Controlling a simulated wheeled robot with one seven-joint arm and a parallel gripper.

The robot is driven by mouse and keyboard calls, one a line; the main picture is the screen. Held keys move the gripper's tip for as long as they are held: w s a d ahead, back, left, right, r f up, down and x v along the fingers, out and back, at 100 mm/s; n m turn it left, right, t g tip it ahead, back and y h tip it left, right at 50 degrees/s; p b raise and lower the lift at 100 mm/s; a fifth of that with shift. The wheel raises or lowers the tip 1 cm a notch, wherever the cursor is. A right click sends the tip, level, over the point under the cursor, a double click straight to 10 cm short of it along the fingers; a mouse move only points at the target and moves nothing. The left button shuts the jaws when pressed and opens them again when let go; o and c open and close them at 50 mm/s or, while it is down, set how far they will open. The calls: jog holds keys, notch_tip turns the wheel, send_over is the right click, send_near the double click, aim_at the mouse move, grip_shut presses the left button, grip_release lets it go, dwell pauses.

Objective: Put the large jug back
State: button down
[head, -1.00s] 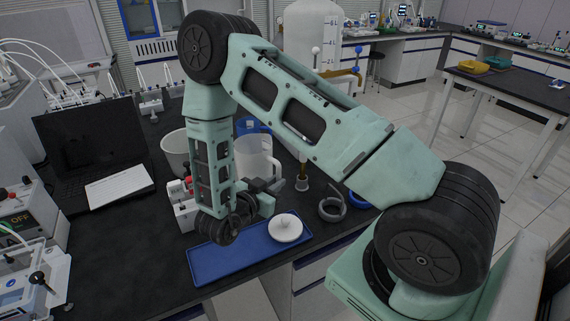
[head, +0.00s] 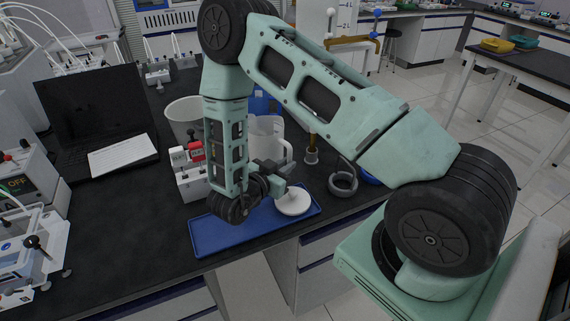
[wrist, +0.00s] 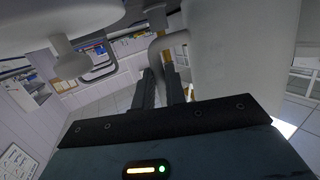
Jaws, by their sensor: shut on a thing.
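The large jug (head: 266,137) is pale and translucent, and stands upright on or just above the dark bench in the head view. My arm hides part of its left side and its base. My gripper (head: 280,173) is at the jug's handle side, in front of it. In the wrist view my gripper's fingers (wrist: 162,84) are shut on the jug's handle (wrist: 157,48), and the jug's pale body (wrist: 240,50) fills the right. I cannot tell whether its base touches the bench.
A blue tray (head: 213,238) with a white knobbed disc (head: 293,203) lies at the bench's front edge. A white bucket (head: 180,109), a red-and-white device (head: 189,180), a grey ring (head: 343,184) and a small holder (head: 311,156) crowd the jug. A laptop (head: 95,120) stands left.

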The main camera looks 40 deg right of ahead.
jog(key=shift+f, duration=0.35)
